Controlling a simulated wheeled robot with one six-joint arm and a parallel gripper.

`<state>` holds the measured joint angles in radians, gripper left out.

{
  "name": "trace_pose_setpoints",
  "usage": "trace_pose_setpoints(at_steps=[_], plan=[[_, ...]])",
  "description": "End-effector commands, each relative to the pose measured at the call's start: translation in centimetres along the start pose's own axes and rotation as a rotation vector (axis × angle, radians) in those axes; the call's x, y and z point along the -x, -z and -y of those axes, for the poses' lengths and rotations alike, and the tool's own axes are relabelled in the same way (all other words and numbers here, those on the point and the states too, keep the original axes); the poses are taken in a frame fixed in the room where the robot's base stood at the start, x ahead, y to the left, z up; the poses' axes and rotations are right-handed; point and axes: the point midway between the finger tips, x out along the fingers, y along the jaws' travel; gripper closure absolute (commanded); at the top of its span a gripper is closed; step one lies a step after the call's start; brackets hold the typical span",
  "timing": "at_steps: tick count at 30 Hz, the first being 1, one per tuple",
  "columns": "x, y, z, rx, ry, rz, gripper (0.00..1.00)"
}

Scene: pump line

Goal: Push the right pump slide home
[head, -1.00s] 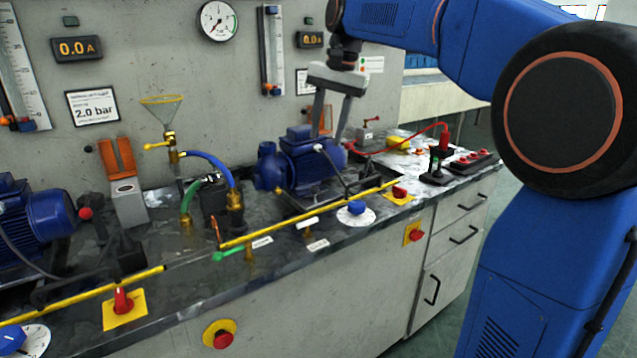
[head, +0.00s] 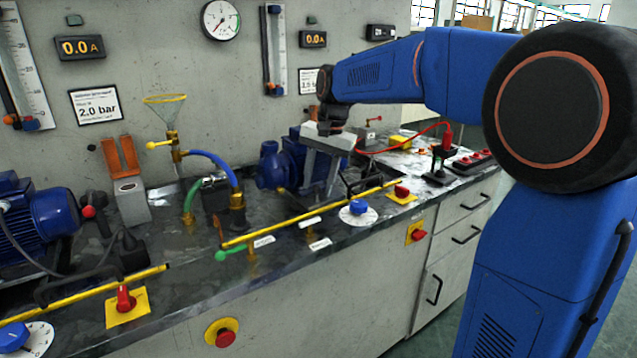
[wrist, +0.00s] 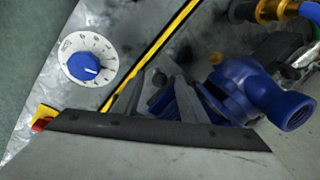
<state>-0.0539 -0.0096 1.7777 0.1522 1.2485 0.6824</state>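The right pump (head: 272,168) is blue and sits on the bench behind the yellow rail (head: 300,217); my gripper hides much of its motor end. A dark arched handle (head: 362,183) shows just right of my gripper. My gripper (head: 320,190) points down beside the motor, its two grey fingers apart. I cannot tell whether they touch anything. In the wrist view, my gripper (wrist: 155,100) has spread fingers, with part of the blue motor showing behind and between them. The blue pump body (wrist: 245,88) lies to their right. The slide itself is mostly hidden.
A white dial with a blue knob (head: 358,207) and a red switch (head: 402,191) stand in front of the rail. Brass fittings with a blue hose (head: 212,160) stand left of the pump. A red lead (head: 400,142) runs behind on the right.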

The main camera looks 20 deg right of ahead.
Motion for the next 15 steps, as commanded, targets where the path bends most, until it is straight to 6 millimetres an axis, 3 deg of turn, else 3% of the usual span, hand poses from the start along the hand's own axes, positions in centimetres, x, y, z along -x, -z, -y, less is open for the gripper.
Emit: trace_pose_setpoints(at_steps=[9, 14, 15], plan=[[-0.21, -0.01, 0.01, 0.000, 0.000, 0.000, 0.61], [-0.20, -0.01, 0.01, 0.000, 0.000, 0.000, 0.99], [-0.19, -0.01, 0.01, 0.000, 0.000, 0.000, 1.00]])
